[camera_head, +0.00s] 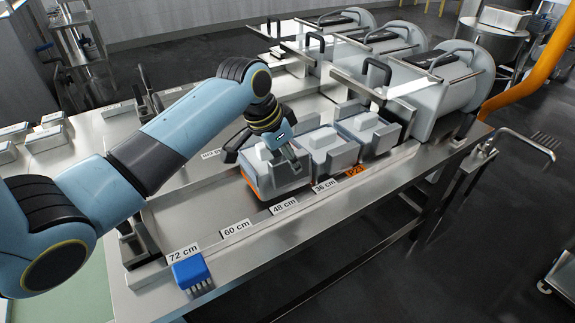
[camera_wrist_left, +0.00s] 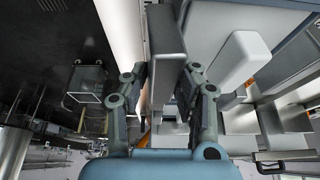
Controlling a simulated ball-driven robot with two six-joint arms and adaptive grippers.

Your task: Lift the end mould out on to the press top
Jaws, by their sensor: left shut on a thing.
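The end mould (camera_head: 262,181), a pale grey box with a raised block on its lid, sits at the left end of the mould row in the press bed. An orange strip shows along its lower edge. My left gripper (camera_head: 287,158) reaches down over its near side. In the left wrist view, the fingers (camera_wrist_left: 163,90) are shut on an upright grey lug (camera_wrist_left: 165,38), with a pale lid block (camera_wrist_left: 238,60) beside it. The mould seems still level in the row. Two further moulds (camera_head: 328,152) stand to its right. My right gripper is not in view.
Press cylinders (camera_head: 440,85) with black handles stand at the back right. The front rail carries distance labels (camera_head: 236,228) and an orange tag (camera_head: 355,170). A blue brush (camera_head: 190,271) lies at the near left corner. The bed left of the end mould is clear.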

